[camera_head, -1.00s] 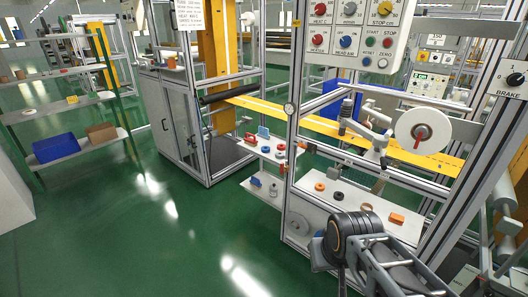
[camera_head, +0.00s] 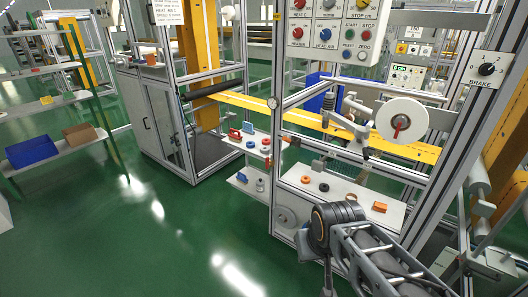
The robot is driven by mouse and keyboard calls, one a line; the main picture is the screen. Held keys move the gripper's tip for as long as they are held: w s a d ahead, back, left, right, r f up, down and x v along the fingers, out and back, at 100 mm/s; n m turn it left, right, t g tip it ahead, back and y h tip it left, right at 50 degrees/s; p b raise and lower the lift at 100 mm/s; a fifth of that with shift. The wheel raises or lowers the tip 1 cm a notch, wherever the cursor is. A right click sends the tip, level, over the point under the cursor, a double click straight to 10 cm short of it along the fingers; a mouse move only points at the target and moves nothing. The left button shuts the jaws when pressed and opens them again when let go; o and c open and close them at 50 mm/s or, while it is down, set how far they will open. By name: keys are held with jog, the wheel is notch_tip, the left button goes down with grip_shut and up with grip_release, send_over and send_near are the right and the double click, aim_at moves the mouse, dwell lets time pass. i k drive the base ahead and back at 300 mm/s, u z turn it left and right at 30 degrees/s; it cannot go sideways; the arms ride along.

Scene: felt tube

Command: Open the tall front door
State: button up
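A tall grey cabinet (camera_head: 150,135) stands left of centre, with a dark handle (camera_head: 146,123) on its front. Its door looks shut, with a narrow clear panel (camera_head: 170,135) beside it. An aluminium-framed machine bay is at the right, its front frame (camera_head: 276,150) upright. I cannot tell for certain which of these the tall front door is. My arm reaches in from the bottom right, in front of the bay. My gripper is not visible, and no contact with a door or handle shows.
A green-posted shelf with a blue bin (camera_head: 31,150) and a brown box (camera_head: 80,134) stands at the left. A control panel (camera_head: 335,28) hangs above the bay, near a white reel (camera_head: 402,120). Open green floor (camera_head: 160,240) lies in front.

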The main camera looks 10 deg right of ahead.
aim_at(516, 68)
jog(key=z, duration=2.7)
jog(key=i, duration=1.1)
jog(key=u, duration=0.4)
